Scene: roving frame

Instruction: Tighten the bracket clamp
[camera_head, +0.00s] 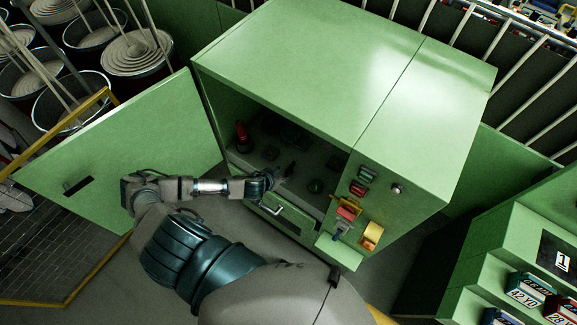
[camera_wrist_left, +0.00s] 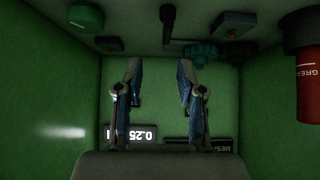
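My left gripper (camera_head: 262,184) is at the front opening of a green cabinet (camera_head: 300,70), whose door stands open at the left. In the left wrist view its two fingers (camera_wrist_left: 158,75) are apart, with nothing between them. Beyond them I see a dark upright post with a wider end (camera_wrist_left: 168,18), a teal toothed knob (camera_wrist_left: 200,52) and a green knob (camera_wrist_left: 85,16). I cannot tell which part is the bracket clamp. My right gripper is not in view.
The open door (camera_head: 140,150) stands left of my forearm. A red-and-black cylinder (camera_wrist_left: 303,80) is at the right of the left wrist view. The cabinet's right front carries a panel with red and yellow parts (camera_head: 371,235). Barrels (camera_head: 135,50) stand at the upper left.

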